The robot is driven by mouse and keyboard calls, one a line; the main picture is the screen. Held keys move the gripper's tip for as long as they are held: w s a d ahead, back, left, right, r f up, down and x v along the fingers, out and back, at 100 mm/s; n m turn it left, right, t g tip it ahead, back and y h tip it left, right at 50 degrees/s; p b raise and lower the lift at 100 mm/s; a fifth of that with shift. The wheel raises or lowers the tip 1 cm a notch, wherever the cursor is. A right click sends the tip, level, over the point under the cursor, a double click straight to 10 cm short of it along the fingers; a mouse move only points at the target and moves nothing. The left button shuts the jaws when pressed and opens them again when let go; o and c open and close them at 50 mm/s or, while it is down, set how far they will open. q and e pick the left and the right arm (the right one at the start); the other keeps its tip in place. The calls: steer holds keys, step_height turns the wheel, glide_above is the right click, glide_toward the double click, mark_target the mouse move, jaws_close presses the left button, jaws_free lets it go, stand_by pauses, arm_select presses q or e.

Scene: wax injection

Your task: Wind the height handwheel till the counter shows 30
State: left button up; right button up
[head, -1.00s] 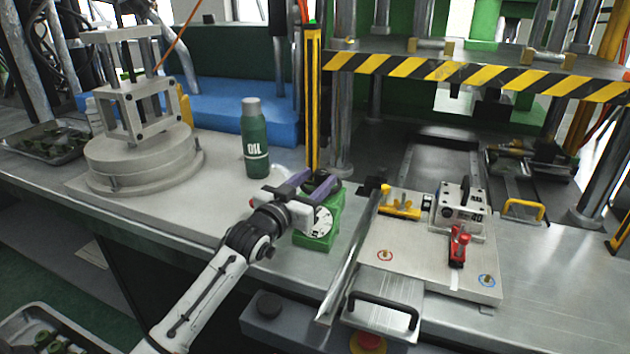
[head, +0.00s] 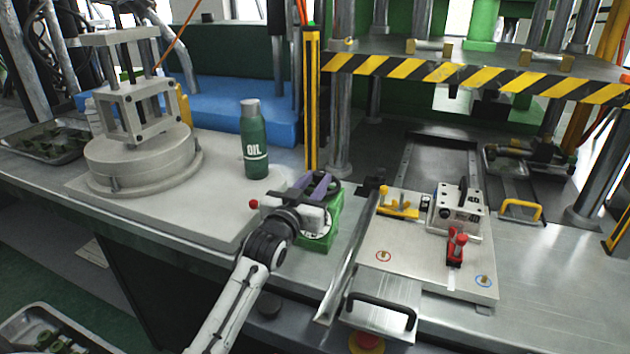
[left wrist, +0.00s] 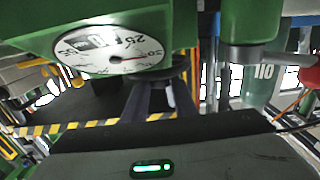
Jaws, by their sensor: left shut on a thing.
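The height unit is a green box (head: 322,238) with a white dial on the bench front. Its dark handwheel (head: 326,188) sits at the top of the box, partly hidden by my left gripper (head: 318,187). My left gripper's purple-grey fingers are shut on the handwheel. In the left wrist view the fingers (left wrist: 160,92) reach to the dark wheel rim (left wrist: 172,70) below the dial. The dial face (left wrist: 112,50) shows upside-down or tilted figures, among them 25, and a red needle. The counter figures are too small to read surely. My right gripper is not in view.
A green oil bottle (head: 254,145) stands just behind and left of my left gripper. To the right is a fixture plate (head: 410,262) with yellow and red clamps. A striped press beam (head: 470,75) crosses above. A round grey mould stand (head: 140,160) is at left.

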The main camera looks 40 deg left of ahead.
arm_select(q)
steer(key=shift+r, duration=0.1)
steer(key=o, duration=1)
steer(key=shift+o, duration=0.2)
steer(key=v, duration=1)
steer(key=shift+s, duration=0.15)
